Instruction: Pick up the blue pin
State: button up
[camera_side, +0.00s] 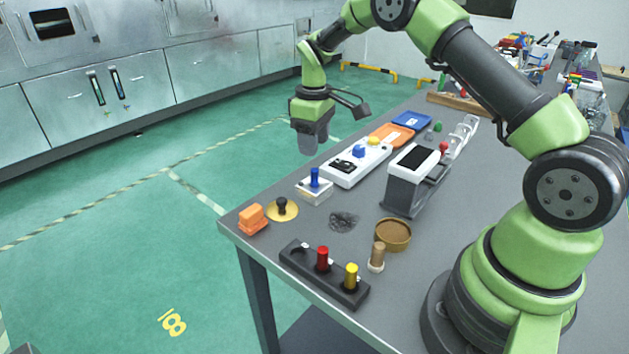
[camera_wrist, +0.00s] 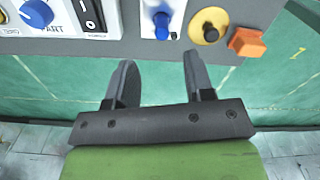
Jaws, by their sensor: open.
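The blue pin (camera_side: 315,178) stands upright on a small white block (camera_side: 314,193) near the table's far long edge in the side view. In the wrist view the blue pin (camera_wrist: 161,24) shows near the top, seen from above, past the fingertips. My gripper (camera_side: 309,143) hangs above and behind the pin in the side view, apart from it. In the wrist view my gripper (camera_wrist: 160,72) is open, with nothing between its two dark fingers.
An orange block (camera_side: 252,219) and a black knob on a yellow disc (camera_side: 282,208) stand left of the pin. A white panel (camera_side: 356,163) with a blue dial is right. A black rack (camera_side: 322,275) holds red and yellow pins. Green floor lies beyond the table edge.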

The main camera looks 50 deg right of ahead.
aim_at(314, 169)
notch_tip(314, 169, down, 8)
jog(key=shift+s+a+f, duration=0.1)
jog(key=shift+s+f, duration=0.05)
jog(key=shift+f, duration=0.1)
grip_shut()
dwell(0.3)
